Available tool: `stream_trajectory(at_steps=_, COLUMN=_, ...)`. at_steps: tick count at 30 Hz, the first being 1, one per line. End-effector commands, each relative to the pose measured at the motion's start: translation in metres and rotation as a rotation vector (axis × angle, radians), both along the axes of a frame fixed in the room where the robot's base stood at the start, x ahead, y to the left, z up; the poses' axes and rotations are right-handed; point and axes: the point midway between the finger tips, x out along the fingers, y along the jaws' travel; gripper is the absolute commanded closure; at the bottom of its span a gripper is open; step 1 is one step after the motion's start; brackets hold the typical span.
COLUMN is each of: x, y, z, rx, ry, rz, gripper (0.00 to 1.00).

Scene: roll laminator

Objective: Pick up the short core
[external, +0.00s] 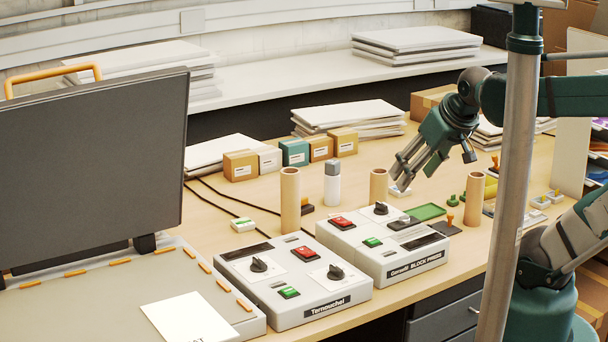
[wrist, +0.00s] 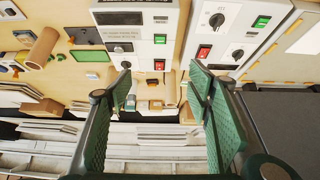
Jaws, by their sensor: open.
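Three brown cardboard cores stand upright on the table in the external view. The left one (external: 290,200) looks tallest. The middle one (external: 378,186) shows the least length, but its lower end is hidden behind a control box, so I cannot be sure it is the short core. The right one (external: 474,199) stands apart; a core also shows at the left of the wrist view (wrist: 42,47). My gripper (external: 401,181) is open and empty, pointing down just right of the middle core. Its spread fingers also show in the wrist view (wrist: 160,70).
Two white control boxes (external: 292,278) (external: 385,250) stand at the front. A white bottle (external: 332,185), small cartons (external: 295,153) and paper stacks (external: 345,117) are behind. A green tray (external: 426,212) and stamps lie to the right. A big dark panel (external: 90,160) is at left.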

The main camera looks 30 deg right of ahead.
Motion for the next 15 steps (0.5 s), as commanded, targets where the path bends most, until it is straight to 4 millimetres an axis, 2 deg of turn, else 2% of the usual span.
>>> stream_trajectory(at_steps=8, x=0.004, y=-0.001, z=-0.004, rx=0.031, ry=-0.001, rz=-0.031, gripper=0.49)
stream_trajectory(at_steps=15, x=0.024, y=-0.010, z=-0.022, rx=0.170, ry=-0.008, rz=-0.176, gripper=0.49)
